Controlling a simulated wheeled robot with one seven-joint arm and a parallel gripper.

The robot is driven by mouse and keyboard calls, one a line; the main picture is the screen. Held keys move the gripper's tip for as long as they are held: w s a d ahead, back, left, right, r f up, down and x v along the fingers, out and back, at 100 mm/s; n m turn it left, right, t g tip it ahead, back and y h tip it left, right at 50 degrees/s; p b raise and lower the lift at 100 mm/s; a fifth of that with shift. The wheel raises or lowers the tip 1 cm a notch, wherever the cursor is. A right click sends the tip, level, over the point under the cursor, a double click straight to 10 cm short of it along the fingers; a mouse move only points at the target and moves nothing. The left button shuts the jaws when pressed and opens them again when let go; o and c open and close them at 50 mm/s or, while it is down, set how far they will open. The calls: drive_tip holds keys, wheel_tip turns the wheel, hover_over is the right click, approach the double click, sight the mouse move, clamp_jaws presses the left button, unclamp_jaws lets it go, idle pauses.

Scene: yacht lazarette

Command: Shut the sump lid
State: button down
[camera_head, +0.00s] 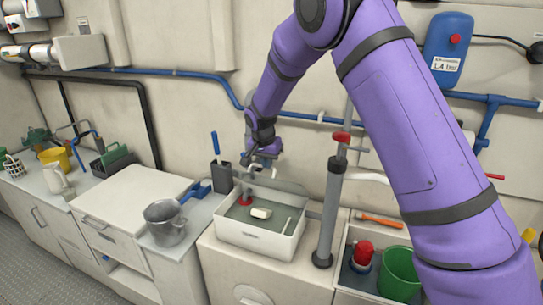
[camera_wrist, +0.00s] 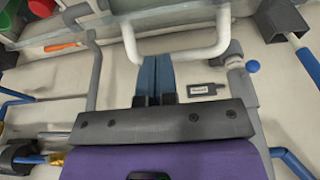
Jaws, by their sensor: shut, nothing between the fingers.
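The sump (camera_head: 256,241) is an open white box on the counter in the head view, its lid standing raised along the back edge. The lid (camera_head: 288,186) is a pale grey panel, partly hidden by my gripper. My gripper (camera_head: 256,168) is above the back of the box, close to a white handle. In the wrist view my two blue fingers (camera_wrist: 155,62) are together and empty, with their tips at the white U-shaped handle (camera_wrist: 207,52). I cannot tell whether they touch it. Inside the sump are a red fitting (camera_head: 246,198) and a white block (camera_head: 261,213).
A grey upright pump (camera_head: 330,205) with a red top stands just right of the sump. Further right is a tray with a green bucket (camera_head: 399,274) and a red-topped item (camera_head: 363,252). A metal pot (camera_head: 164,224) and a dark holder (camera_head: 221,178) stand left.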

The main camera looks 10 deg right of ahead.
drive_tip(key=s+a+f, duration=0.3)
drive_tip(key=s+f, duration=0.1)
drive_tip(key=f, duration=0.2)
drive_tip(key=s+a+f+t, duration=0.1)
drive_tip(key=s+a+f, duration=0.2)
drive_tip(key=f, duration=0.3)
drive_tip(key=shift+s+f+h, duration=0.3)
drive_tip(key=shift+s+h, duration=0.1)
drive_tip(key=shift+s, duration=0.2)
